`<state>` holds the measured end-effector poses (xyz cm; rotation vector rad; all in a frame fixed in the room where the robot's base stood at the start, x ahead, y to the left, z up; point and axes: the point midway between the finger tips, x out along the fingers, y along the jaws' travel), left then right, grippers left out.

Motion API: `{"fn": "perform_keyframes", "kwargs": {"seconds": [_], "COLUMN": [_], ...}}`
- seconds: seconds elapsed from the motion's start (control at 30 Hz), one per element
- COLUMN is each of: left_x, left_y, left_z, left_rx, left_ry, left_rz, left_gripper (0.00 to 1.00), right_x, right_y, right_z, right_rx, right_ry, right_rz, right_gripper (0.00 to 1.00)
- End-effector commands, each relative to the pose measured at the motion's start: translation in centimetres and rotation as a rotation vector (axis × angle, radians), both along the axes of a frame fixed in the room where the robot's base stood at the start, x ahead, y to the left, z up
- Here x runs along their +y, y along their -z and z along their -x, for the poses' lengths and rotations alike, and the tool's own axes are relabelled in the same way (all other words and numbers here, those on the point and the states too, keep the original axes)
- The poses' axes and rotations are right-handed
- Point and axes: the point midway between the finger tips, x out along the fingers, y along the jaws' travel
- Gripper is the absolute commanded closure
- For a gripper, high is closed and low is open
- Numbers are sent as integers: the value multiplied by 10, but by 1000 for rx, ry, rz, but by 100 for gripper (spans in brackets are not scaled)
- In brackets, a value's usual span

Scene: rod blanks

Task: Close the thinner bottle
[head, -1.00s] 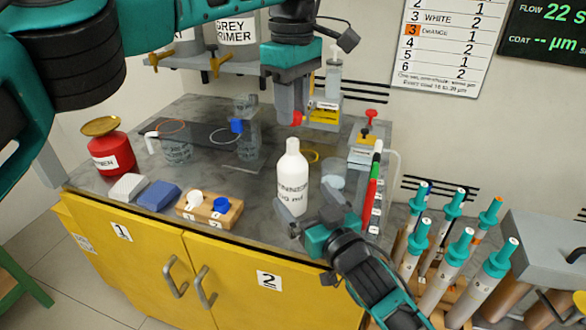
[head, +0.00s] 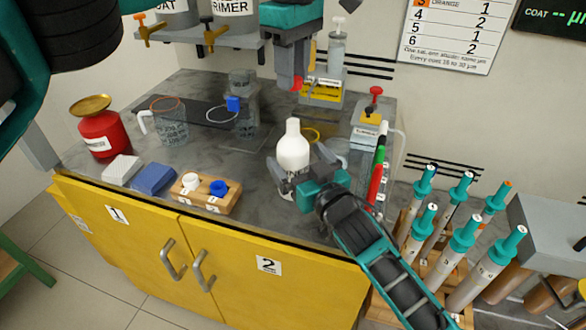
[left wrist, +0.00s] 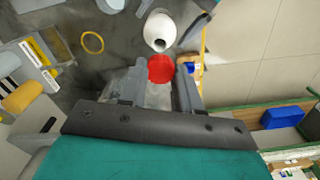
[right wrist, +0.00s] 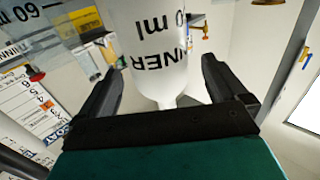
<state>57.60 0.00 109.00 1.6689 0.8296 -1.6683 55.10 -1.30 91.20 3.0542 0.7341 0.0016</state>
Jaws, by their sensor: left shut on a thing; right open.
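The white thinner bottle (head: 293,151) stands upright on the grey bench, its narrow neck without a cap. It also shows in the left wrist view (left wrist: 160,30) with a dark open mouth, and in the right wrist view (right wrist: 148,35) with its label. My left gripper (head: 290,75) is shut on a red cap (head: 297,84), above and apart from the bottle. The cap also shows in the left wrist view (left wrist: 161,68). My right gripper (head: 302,172) is low at the bottle, its open fingers on either side of the body; contact cannot be told.
A wooden block (head: 210,194) with a white and a blue cap lies left of the bottle. Further left are a blue pad (head: 154,180), a beaker (head: 170,128) and a red can (head: 101,135). Red and green markers (head: 374,178) stand close on the right.

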Motion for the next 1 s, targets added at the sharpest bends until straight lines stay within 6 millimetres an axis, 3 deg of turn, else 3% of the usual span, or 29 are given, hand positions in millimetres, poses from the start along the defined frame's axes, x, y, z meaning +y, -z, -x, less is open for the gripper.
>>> {"fn": "perform_keyframes", "kwargs": {"seconds": [0.3, 0.73, 1.0], "left_x": [0, 0, 0], "left_y": [0, 0, 0], "left_z": [0, 0, 0], "left_rx": [0, 0, 0], "left_ry": [0, 0, 0], "left_rz": [0, 0, 0], "left_gripper": [95, 95, 95], "right_x": [18, 21, 21], "right_y": [0, 0, 0], "right_z": [-35, -42, -42], "right_rx": [0, 0, 1], "right_ry": [0, 0, 0], "right_rz": [-1, -1, 0], "right_gripper": [1, 1, 26]}}
